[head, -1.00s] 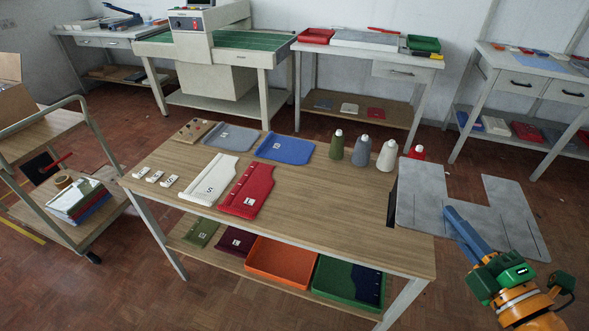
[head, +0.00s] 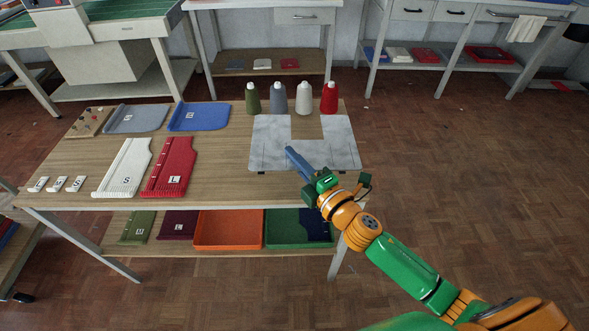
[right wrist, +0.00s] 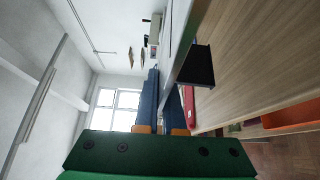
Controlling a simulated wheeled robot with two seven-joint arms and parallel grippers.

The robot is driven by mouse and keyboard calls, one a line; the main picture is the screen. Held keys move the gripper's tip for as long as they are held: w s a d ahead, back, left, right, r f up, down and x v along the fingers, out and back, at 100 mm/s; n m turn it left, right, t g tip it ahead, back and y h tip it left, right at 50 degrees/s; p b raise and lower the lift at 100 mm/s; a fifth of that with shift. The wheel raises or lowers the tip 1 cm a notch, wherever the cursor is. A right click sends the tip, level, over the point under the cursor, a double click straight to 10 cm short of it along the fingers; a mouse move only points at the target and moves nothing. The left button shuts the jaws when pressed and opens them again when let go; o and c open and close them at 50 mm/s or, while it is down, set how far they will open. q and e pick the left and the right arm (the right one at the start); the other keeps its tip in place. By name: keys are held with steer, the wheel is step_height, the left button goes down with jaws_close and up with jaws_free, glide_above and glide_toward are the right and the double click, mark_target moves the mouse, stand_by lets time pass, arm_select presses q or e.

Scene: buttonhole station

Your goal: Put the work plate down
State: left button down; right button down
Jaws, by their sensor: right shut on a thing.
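The work plate (head: 268,150) is a flat grey sheet with a square notch in its far edge. It is over the right end of the wooden table (head: 220,190), its right edge near the table's right side. My right gripper (head: 291,153) is shut on the plate's near edge, with blue fingers. In the right wrist view the fingers (right wrist: 160,105) point at a thin grey strip (right wrist: 187,48), the plate nearly edge-on, beside the wood top. I cannot tell whether the plate touches the table. My left gripper is not in view.
Four thread cones, green, grey, white and red (head: 329,98), stand just behind the plate. A red L panel (head: 170,165) and a white S panel (head: 122,168) lie left of it. Bare wood lies between the red panel and the plate. Open floor is at right.

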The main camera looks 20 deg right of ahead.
step_height(320, 180, down, 3)
steer(key=shift+r+b, duration=0.1)
steer(key=shift+b, duration=0.25)
steer(key=c, duration=1.5)
jaws_free()
steer(key=shift+f, duration=0.2)
steer(key=o, duration=0.5)
steer(key=shift+s+r, duration=0.1)
steer(key=shift+c, duration=0.2)
steer(key=shift+r, duration=0.15)
